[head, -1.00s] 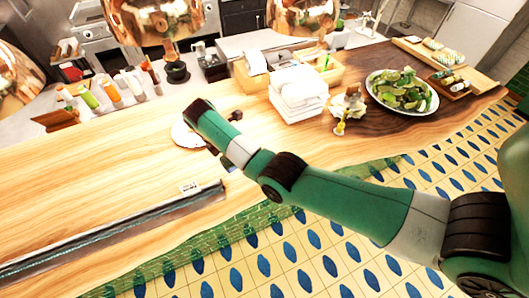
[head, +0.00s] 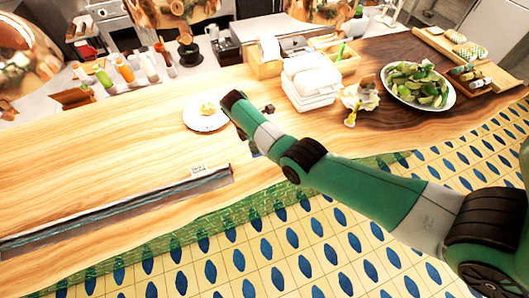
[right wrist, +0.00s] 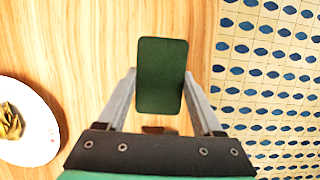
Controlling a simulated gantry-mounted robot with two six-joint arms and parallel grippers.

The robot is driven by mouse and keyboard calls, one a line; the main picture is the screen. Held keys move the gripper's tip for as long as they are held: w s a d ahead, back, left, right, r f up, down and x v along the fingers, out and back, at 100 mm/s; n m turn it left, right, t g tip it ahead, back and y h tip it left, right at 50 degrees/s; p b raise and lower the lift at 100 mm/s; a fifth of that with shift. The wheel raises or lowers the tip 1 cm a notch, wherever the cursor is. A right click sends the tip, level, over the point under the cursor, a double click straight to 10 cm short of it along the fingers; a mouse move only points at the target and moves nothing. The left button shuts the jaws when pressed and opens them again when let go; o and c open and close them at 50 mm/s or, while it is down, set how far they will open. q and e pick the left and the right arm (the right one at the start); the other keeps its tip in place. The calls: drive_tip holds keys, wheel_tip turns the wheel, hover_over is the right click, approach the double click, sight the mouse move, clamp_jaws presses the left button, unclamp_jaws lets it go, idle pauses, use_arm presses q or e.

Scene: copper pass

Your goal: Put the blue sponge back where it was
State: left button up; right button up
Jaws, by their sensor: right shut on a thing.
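A rectangular pad with a dark green face (right wrist: 161,75), seemingly the sponge, sits between the fingers of my right gripper (right wrist: 160,80) in the right wrist view. The gripper is shut on it, over bare wood near the counter's tiled edge. In the head view a small bluish patch (head: 254,151) shows under my right wrist; it may be the sponge's side. My right arm hides most of the gripper there. I cannot tell whether the pad touches the counter. My left gripper is not in view.
A white plate with yellowish food (head: 206,118) lies left of my right wrist; it also shows in the right wrist view (right wrist: 36,138). Folded white napkins (head: 310,82) and a platter of greens (head: 418,86) stand to the right. A long metal-edged strip (head: 120,208) lies left.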

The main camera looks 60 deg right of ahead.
drive_tip(key=d+f+b, duration=0.1)
drive_tip(key=d+f, duration=0.1)
drive_tip(key=f, duration=0.1)
drive_tip(key=shift+s+d+f+b, duration=0.1)
drive_tip(key=shift+f+b, duration=0.05)
drive_tip(key=shift+b, duration=0.2)
drive_tip(key=shift+d, duration=0.2)
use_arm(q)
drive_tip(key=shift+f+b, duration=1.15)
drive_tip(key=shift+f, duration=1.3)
use_arm(e)
drive_tip(key=shift+w+x, duration=0.15)
drive_tip(key=shift+x, duration=0.7)
drive_tip(key=shift+w+x, duration=0.2)
drive_tip(key=shift+x, duration=0.6)
drive_tip(key=shift+a+f, duration=0.1)
drive_tip(key=shift+a, duration=0.1)
drive_tip(key=shift+f, duration=0.15)
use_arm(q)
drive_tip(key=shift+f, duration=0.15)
use_arm(e)
drive_tip(key=o, duration=1.2)
drive_tip(key=shift+r, duration=0.35)
use_arm(q)
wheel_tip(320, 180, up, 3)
drive_tip(key=p, duration=0.3)
use_arm(e)
drive_tip(key=v, duration=1.1)
drive_tip(key=shift+a+r, duration=0.2)
drive_tip(key=shift+r, duration=0.05)
